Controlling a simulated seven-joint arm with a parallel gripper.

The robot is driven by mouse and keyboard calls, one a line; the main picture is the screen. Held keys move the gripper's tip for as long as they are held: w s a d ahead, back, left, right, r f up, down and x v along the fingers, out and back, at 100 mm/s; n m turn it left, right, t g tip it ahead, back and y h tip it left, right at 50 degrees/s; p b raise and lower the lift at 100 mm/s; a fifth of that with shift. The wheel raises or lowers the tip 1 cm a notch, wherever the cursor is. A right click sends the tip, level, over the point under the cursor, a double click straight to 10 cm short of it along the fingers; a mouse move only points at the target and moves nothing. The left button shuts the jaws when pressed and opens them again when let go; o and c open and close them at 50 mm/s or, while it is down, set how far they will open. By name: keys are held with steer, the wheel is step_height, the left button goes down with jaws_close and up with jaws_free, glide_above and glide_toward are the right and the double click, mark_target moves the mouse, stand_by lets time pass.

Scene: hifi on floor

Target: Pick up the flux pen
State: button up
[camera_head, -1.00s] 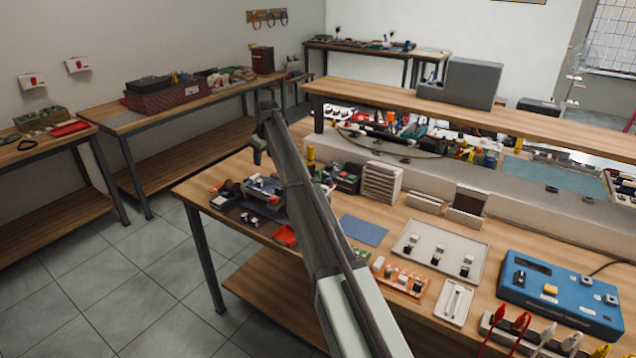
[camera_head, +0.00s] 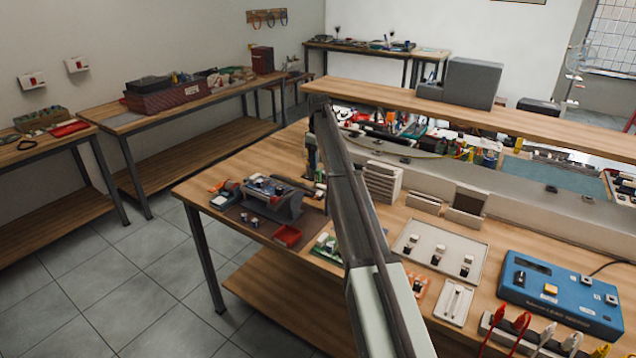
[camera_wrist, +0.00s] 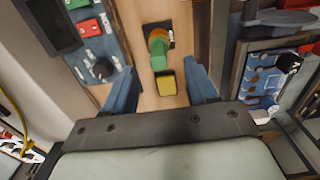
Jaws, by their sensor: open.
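In the wrist view, my gripper (camera_wrist: 160,78) is open, with its two blue fingers spread over a strip of wooden bench. A small green and orange object (camera_wrist: 158,48), which may be the flux pen, stands on a dark patch between and just beyond the fingertips. A yellow block-like piece (camera_wrist: 167,82) lies nearer, between the fingers; I cannot tell whether the two are joined. Nothing is gripped. In the head view, my gripper (camera_head: 313,162) hangs down behind my arm, near the bench's back shelf. The pen cannot be made out there.

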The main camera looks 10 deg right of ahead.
mark_target(318, 176)
steer(key=shift+w+f, duration=0.2)
steer(key=shift+f, duration=3.7)
steer(key=c, duration=1)
steer(key=shift+r, duration=0.2)
step_height(318, 176, up, 10)
steer(key=shift+f, duration=0.1)
steer(key=shift+c, duration=0.2)
